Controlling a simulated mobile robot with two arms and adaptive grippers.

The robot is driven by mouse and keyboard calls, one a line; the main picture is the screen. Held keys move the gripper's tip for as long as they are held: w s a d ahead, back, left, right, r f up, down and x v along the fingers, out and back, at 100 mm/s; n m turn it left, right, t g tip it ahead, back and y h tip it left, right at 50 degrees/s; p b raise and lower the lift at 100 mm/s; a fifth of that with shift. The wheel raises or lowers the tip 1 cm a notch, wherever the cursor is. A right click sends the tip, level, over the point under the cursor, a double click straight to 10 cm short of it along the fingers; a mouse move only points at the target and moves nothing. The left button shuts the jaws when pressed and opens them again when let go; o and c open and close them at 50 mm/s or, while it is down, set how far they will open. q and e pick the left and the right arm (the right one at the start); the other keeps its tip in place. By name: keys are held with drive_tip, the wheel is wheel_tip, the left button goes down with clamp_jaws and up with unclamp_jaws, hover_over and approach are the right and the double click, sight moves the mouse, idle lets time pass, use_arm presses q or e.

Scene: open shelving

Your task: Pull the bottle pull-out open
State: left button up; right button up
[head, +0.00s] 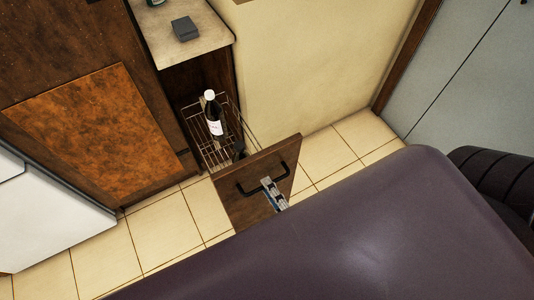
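The bottle pull-out stands out from its narrow cabinet, with its brown wooden front (235,205) well clear of the cabinet opening. Its wire basket (205,150) shows behind the front and holds a dark bottle (214,122) with a white cap and label, standing upright. A black bar handle (247,190) is on the front. My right gripper (267,184) is at the middle of this handle and looks shut on it; the fingertips are small in the picture. My own dark body hides the lower part of the front and most of the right arm. My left gripper is not in view.
A countertop (180,50) with a small dark grey box (186,29) is above the cabinet. A brown cabinet panel (95,125) and a white appliance (45,215) stand at left. Tiled floor (150,230) is clear beside the pull-out. A cream wall (310,60) and a grey door (465,70) are at right.

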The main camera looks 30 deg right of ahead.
drive_tip(key=v, duration=1)
drive_tip(key=shift+f, duration=0.1)
